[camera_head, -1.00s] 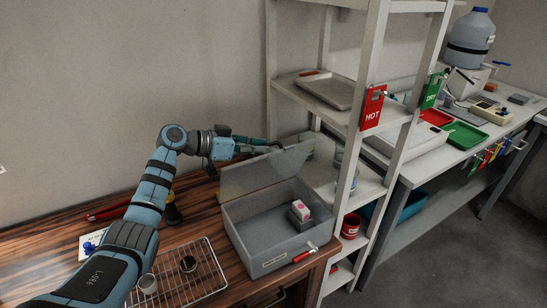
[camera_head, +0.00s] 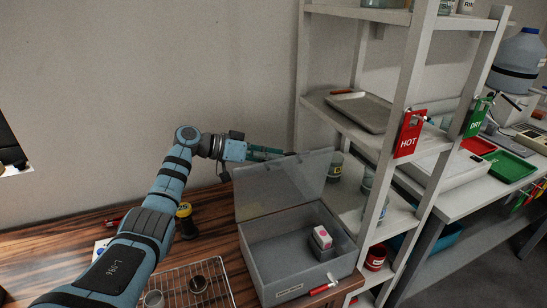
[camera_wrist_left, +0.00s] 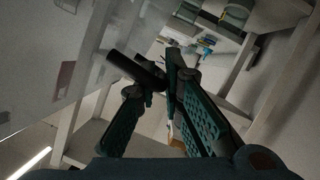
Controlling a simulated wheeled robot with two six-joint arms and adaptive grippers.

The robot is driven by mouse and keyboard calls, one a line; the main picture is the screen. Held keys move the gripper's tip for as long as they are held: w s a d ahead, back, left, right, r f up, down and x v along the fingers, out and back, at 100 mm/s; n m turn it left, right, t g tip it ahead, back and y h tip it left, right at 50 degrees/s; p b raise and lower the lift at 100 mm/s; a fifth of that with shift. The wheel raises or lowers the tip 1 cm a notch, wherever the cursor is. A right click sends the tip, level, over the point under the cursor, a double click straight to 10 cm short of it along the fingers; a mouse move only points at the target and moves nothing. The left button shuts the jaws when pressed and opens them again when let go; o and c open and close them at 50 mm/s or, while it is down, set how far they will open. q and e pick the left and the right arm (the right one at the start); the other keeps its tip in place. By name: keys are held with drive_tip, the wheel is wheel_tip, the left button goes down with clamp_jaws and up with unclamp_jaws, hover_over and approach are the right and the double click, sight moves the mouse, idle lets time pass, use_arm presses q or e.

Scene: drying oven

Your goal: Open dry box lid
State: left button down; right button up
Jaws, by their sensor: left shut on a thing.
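The dry box (camera_head: 311,281) is a grey, open-topped box at the front edge of the wooden bench. Its translucent lid (camera_head: 283,188) is raised and stands tilted up along the box's back side. My left gripper (camera_head: 285,153) is at the lid's upper edge, behind it, with its fingertips partly hidden in the head view. In the left wrist view, the gripper's fingers (camera_wrist_left: 160,85) are shut around a dark bar-like handle (camera_wrist_left: 130,68) beside the translucent lid panel (camera_wrist_left: 55,60). My right gripper is not in view.
A pink-and-white item on a grey block (camera_head: 321,243) sits inside the box. A wire rack (camera_head: 212,276) with small jars is left of it. A white shelf post (camera_head: 397,130) with a red HOT tag (camera_head: 409,135) stands close on the right. Jars stand behind the lid.

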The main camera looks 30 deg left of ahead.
use_arm(q)
drive_tip(key=c, duration=1.9)
unclamp_jaws()
drive_tip(key=shift+s+f, duration=0.1)
drive_tip(key=shift+f, duration=0.05)
drive_tip(key=shift+o, duration=0.9)
drive_tip(key=shift+a, duration=0.1)
drive_tip(key=v, duration=1.1)
drive_tip(key=shift+s+a, duration=0.2)
drive_tip(key=shift+a, duration=0.15)
drive_tip(key=shift+r, duration=0.25)
